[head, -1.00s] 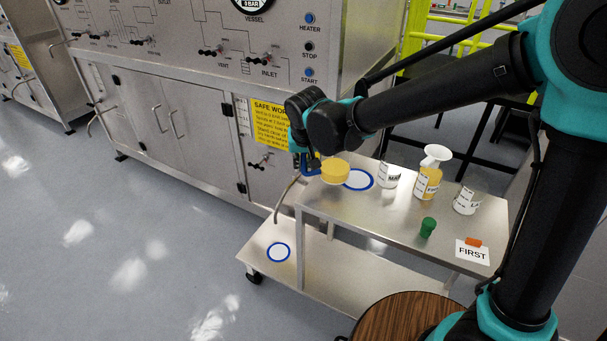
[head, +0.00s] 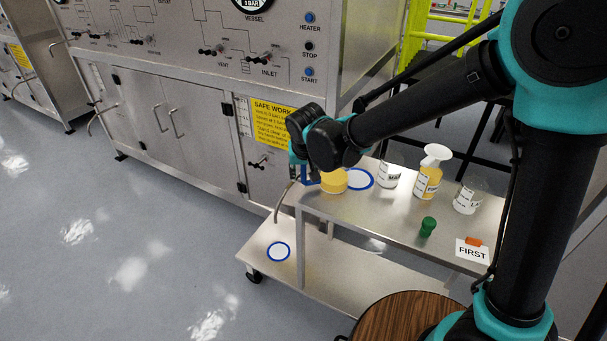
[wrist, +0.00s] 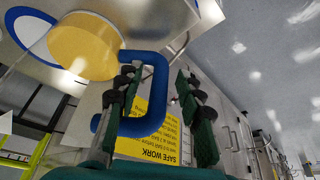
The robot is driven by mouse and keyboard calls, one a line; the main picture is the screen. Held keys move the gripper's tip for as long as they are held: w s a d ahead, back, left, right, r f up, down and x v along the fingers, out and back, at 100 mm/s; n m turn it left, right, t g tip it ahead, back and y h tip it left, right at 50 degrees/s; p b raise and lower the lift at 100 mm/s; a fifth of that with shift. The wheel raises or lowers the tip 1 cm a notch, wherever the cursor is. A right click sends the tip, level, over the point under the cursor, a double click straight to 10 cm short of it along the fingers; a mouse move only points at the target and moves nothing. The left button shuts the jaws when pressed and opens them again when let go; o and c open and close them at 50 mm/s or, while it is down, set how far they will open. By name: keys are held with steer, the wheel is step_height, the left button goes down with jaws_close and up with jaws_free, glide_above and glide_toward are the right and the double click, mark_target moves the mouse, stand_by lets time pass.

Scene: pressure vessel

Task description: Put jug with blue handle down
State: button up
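The jug (head: 334,181) holds yellow liquid and is at the left end of the trolley's upper shelf, just left of a blue-ringed white disc (head: 360,179). In the wrist view the jug's yellow body (wrist: 85,46) is at upper left, with its blue handle (wrist: 158,92) towards me. My gripper (wrist: 160,112) is open around the handle's outer bar: one finger passes inside the loop, the other is outside with a visible gap. In the head view my gripper (head: 301,176) is at the jug's left, partly hiding the handle. Contact under the jug is hard to see.
The lower shelf has another blue-ringed disc (head: 279,252). The steel cabinet (head: 190,115) stands close behind.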

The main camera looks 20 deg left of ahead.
steer(key=v, duration=1.2)
steer(key=shift+r, duration=0.15)
stand_by(0.3)
